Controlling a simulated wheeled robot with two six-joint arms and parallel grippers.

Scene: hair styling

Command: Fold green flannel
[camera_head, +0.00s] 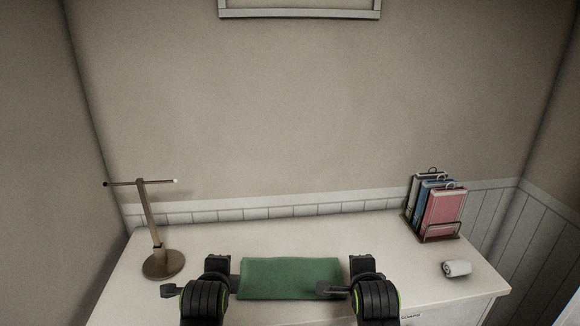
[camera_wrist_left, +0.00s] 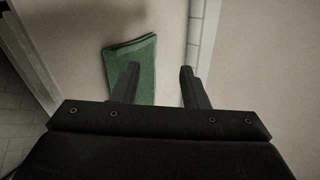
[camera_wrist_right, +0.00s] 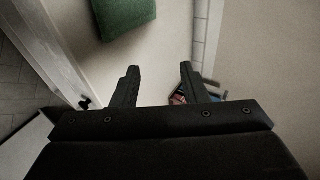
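The green flannel (camera_head: 290,279) lies as a flat rectangle near the front of the white table. Layered edges show in the left wrist view (camera_wrist_left: 146,62), so it looks folded over at least once. My left gripper (camera_head: 205,287) is at its left end. In the left wrist view that gripper (camera_wrist_left: 157,78) is open and empty, one finger overlapping the flannel's edge in the picture. My right gripper (camera_head: 360,287) is at the flannel's right end. In the right wrist view it (camera_wrist_right: 158,75) is open and empty, with the flannel (camera_wrist_right: 122,14) beyond its fingertips. Contact cannot be told.
A brown stand (camera_head: 161,263) with a crossbar stands at the table's left. A rack of books (camera_head: 441,212) stands at the back right, with a small white roll (camera_head: 457,268) in front. The table (camera_head: 300,231) behind the flannel is clear up to the wall.

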